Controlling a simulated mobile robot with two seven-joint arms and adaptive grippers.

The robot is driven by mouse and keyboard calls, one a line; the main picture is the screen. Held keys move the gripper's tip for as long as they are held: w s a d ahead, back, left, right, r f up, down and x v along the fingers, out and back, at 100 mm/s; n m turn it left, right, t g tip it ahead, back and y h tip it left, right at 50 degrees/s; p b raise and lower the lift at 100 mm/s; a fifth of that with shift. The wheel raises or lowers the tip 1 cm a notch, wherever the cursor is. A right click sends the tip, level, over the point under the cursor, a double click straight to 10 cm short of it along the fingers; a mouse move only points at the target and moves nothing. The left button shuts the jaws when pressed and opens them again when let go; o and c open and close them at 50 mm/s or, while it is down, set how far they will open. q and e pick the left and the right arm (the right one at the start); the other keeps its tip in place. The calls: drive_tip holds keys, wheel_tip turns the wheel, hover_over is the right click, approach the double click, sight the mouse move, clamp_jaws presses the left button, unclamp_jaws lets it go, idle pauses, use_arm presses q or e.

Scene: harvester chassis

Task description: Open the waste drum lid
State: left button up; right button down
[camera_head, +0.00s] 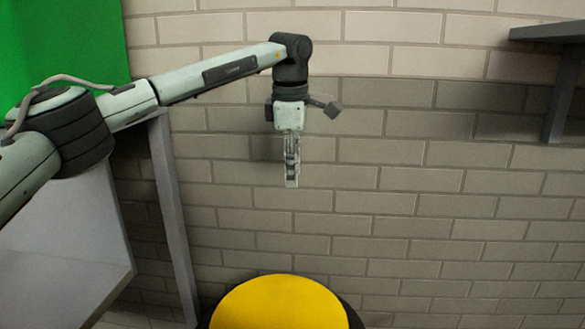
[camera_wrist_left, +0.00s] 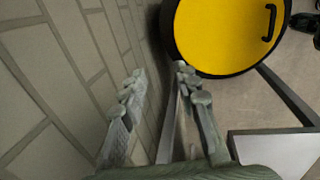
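The waste drum's round yellow lid (camera_head: 280,305) shows at the bottom of the head view, cut off by the frame edge, with a dark rim around it. In the left wrist view the yellow lid (camera_wrist_left: 215,38) is at the top, with a black handle (camera_wrist_left: 270,22) near its right side. The lid lies flat on the drum. My left gripper (camera_head: 291,184) points down in front of the wall, above the lid and apart from it. In the wrist view its two fingers (camera_wrist_left: 160,76) are spread with nothing between them. My right gripper is not in view.
A brick wall (camera_head: 400,180) stands close behind the gripper and drum. A grey table or panel with a leg (camera_head: 172,215) is at left, below a green surface (camera_head: 60,35). A grey shelf (camera_head: 550,33) juts out at upper right.

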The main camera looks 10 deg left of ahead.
use_arm(q)
wheel_tip(320, 180, up, 12)
drive_tip(key=s, duration=0.2)
drive_tip(key=shift+s, duration=0.15)
drive_tip(key=shift+f, duration=0.1)
